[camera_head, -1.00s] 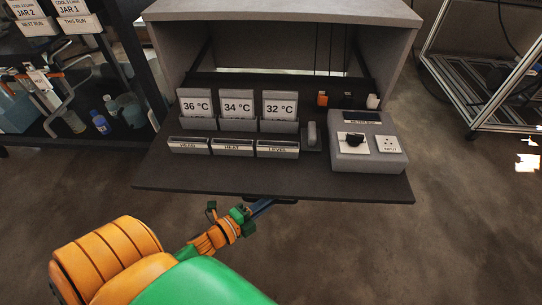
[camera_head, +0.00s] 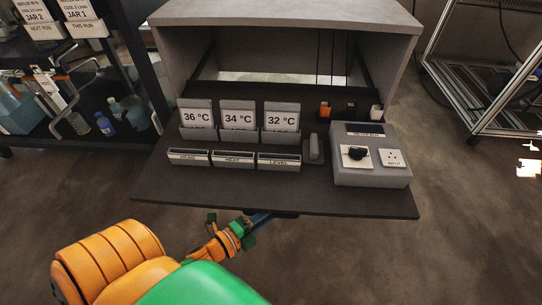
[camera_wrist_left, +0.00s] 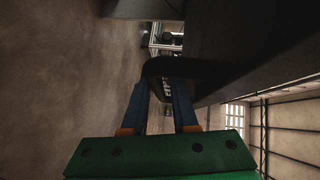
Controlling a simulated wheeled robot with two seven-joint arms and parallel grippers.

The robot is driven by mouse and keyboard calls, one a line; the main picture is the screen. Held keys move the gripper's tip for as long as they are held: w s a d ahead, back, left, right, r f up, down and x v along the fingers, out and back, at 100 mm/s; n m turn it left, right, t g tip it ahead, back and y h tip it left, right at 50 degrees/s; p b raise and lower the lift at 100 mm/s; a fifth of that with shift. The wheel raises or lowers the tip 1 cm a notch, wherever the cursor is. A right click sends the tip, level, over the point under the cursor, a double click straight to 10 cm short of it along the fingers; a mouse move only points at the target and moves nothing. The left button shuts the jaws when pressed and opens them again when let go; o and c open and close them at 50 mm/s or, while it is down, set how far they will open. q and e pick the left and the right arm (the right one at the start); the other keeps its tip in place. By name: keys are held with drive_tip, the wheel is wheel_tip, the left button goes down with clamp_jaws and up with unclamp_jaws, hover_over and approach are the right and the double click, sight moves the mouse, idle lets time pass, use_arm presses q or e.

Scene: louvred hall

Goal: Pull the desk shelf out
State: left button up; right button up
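The desk shelf (camera_head: 280,203) is a dark flat board that sticks out of the front of a grey desk unit (camera_head: 285,12). Its dark handle (camera_wrist_left: 180,68) shows in the left wrist view, under the shelf's front edge. My left gripper (camera_head: 262,217) reaches in from below left to that edge in the head view. In the left wrist view its two blue fingers (camera_wrist_left: 160,88) lie on either side of the handle's bar, shut on it. The fingertips are partly hidden by the handle. My right gripper is not in view.
On the shelf stand temperature cards (camera_head: 238,115), label trays (camera_head: 232,158) and a grey socket box (camera_head: 370,160). A rack with bottles (camera_head: 105,124) is at the left, a metal frame (camera_head: 480,95) at the right. The floor in front is clear.

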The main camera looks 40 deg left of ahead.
use_arm(q)
drive_tip(key=shift+s, duration=0.1)
drive_tip(key=p+v, duration=0.1)
drive_tip(key=v, duration=0.6)
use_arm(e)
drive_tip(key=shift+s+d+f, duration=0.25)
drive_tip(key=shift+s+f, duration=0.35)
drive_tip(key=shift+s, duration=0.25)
